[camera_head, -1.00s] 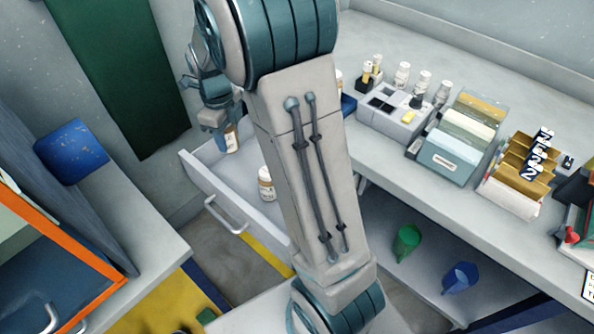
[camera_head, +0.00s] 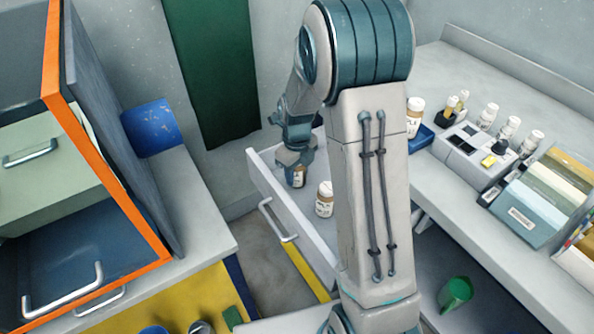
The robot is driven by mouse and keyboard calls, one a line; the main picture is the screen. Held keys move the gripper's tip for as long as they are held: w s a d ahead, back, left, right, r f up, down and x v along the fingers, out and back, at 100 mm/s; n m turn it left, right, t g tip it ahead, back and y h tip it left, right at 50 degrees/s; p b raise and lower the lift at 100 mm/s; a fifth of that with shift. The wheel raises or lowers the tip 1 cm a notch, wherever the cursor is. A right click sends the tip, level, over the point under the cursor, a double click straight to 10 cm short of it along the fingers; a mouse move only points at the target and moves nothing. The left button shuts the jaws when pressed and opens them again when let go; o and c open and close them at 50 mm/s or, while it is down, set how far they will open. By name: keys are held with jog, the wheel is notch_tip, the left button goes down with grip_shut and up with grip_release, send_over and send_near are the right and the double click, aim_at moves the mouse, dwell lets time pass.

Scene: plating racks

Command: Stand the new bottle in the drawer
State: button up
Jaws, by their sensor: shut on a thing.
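The drawer (camera_head: 278,198) stands pulled out below the worktop, left of my arm. My gripper (camera_head: 296,164) is over its far left part, shut on a small brown bottle with a pale label (camera_head: 299,178). The held bottle looks upright and low in the drawer; I cannot tell whether its base touches the drawer floor. Its top is hidden by the jaws. Another bottle, white-capped with a pale label (camera_head: 324,202), stands in the drawer, to the right of and nearer than the held one. My arm hides the drawer's right part.
On the worktop, a white-capped bottle (camera_head: 414,112) stands by a blue tray (camera_head: 421,138). An orange-edged cabinet (camera_head: 150,240) is at left.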

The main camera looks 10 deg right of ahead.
jog(key=shift+f, duration=0.1)
jog(key=o, duration=1)
